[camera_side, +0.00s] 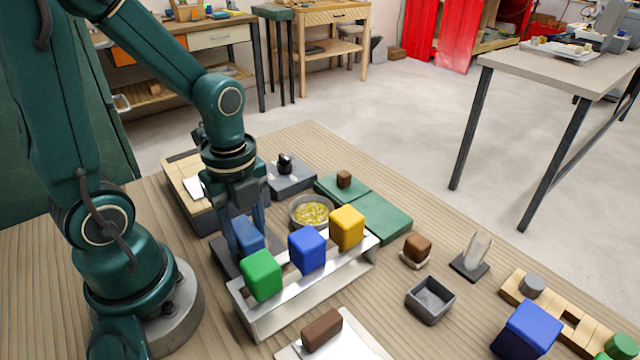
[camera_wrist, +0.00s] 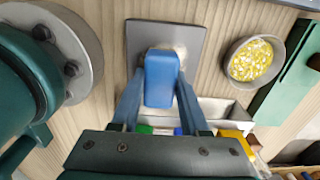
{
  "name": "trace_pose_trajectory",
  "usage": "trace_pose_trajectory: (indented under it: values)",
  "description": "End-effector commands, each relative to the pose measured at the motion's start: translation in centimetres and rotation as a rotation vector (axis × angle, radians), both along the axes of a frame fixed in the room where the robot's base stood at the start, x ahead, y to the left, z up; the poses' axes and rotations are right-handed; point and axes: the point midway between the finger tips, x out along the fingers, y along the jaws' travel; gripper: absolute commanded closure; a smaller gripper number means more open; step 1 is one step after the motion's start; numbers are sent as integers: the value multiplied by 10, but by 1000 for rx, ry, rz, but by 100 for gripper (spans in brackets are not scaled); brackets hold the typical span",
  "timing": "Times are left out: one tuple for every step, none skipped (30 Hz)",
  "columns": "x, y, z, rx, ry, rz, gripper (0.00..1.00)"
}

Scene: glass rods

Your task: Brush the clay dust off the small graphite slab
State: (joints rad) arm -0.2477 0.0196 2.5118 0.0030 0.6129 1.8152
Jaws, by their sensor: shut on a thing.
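My gripper (camera_side: 245,236) points down and is shut on a blue block-shaped piece (camera_wrist: 161,80), which also shows between the fingers in the side view (camera_side: 246,233). A flat dark grey slab (camera_wrist: 140,35) lies directly below the piece; its edge shows in the side view (camera_side: 222,252). A pale patch (camera_wrist: 181,48) shows on the slab beside the blue piece; I cannot tell whether it is dust or bristles. The piece's underside is hidden, so I cannot tell whether it touches the slab.
A white rack (camera_side: 262,322) with green, blue and yellow blocks stands close to the gripper's right. A bowl of yellow bits (camera_side: 311,212) is behind it. A grey block with a black knob (camera_side: 288,178) and a green mat (camera_side: 380,216) lie farther back. A wooden tray (camera_side: 180,182) stands behind my arm.

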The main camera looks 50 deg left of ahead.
Motion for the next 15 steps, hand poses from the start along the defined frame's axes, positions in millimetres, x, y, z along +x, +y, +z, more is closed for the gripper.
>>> trace_pose_trajectory:
  values:
    - [0,6,-1,0,0,6,100]
    - [1,8,0,1,-2,7,100]
    - [0,12,0,0,-1,7,100]
    - [0,15,-1,0,1,6,100]
    - [0,18,0,0,-2,7,100]
    - [0,21,0,0,-1,6,100]
    - [0,24,-2,-1,2,6,100]
    - [0,26,0,0,-2,5,100]
    - [0,29,-1,-1,0,5,100]
    - [0,32,0,0,-2,5,100]
    - [0,34,0,0,-2,5,100]
    - [0,37,-2,-1,0,5,100]
    - [0,40,0,0,-4,5,100]
    - [0,42,0,-1,-3,5,100]
    - [-1,45,-2,-2,-1,4,100]
